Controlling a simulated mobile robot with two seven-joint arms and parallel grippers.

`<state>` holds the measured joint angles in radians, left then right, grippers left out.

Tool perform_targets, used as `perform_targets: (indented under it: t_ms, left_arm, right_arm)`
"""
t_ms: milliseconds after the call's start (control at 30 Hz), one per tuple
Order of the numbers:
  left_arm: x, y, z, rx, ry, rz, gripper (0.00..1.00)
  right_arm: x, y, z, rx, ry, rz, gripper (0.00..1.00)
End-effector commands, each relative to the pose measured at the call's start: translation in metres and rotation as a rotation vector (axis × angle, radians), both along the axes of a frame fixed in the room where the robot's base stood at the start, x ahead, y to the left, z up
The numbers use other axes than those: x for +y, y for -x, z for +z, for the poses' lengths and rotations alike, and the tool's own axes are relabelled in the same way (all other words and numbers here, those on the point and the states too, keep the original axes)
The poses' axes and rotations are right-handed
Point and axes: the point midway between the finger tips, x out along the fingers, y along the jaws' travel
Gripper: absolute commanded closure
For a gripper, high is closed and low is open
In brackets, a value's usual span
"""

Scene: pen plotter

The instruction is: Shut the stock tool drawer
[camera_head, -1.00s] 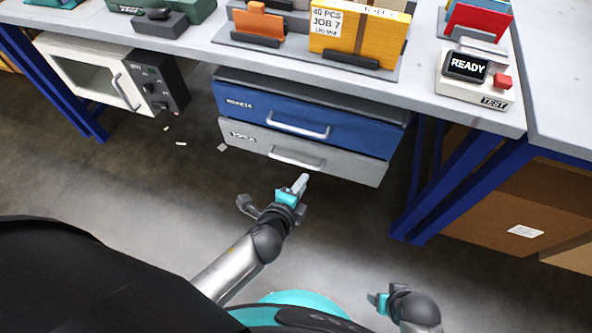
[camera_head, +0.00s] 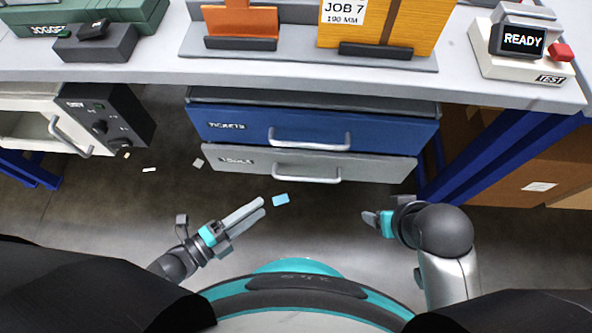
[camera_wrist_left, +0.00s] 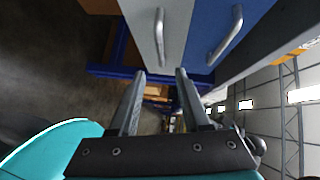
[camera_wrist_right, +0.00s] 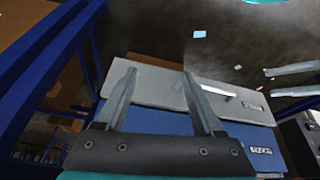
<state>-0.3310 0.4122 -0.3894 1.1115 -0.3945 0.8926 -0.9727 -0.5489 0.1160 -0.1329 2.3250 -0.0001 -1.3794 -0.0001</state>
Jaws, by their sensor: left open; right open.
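The grey drawer (camera_head: 235,161) with a silver bar handle (camera_head: 307,178) sits under the bench, below the blue "TICKETS" drawer (camera_head: 232,126). Its label seems to read "TOOLS" but is blurred. How far the grey drawer stands out is hard to tell. My left gripper (camera_head: 263,207) is open and empty, in front of and below the drawers, apart from them. My right gripper (camera_head: 371,219) is open and empty, below the grey drawer's right end. The grey front also shows in the left wrist view (camera_wrist_left: 172,32) and, upside down, in the right wrist view (camera_wrist_right: 155,86).
The bench top (camera_head: 150,65) overhangs the drawers and carries an orange part, a yellow job block and a READY tester (camera_head: 522,40). A blue bench leg (camera_head: 480,155) stands right of the drawers. A white oven-like unit (camera_head: 30,125) hangs left. Small scraps lie on the floor.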

Motion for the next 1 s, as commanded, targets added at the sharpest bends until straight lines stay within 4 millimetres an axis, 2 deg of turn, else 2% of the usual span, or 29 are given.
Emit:
perform_targets:
  t_ms: [267,400,1000]
  left_arm:
    - [-0.038,-0.036,-0.007,-0.005,0.004,-0.001,0.53]
    - [-0.056,-0.054,-0.012,-0.001,0.003,0.0,0.53]
    - [-0.097,-0.094,-0.02,0.001,0.002,0.0,0.53]
  right_arm:
    - [0.0,0.002,0.022,-0.038,-0.005,0.0,0.3]
    - [0.011,-0.008,0.021,-0.118,-0.036,0.02,0.3]
    - [0.052,-0.043,0.016,-0.416,-0.17,0.073,0.3]
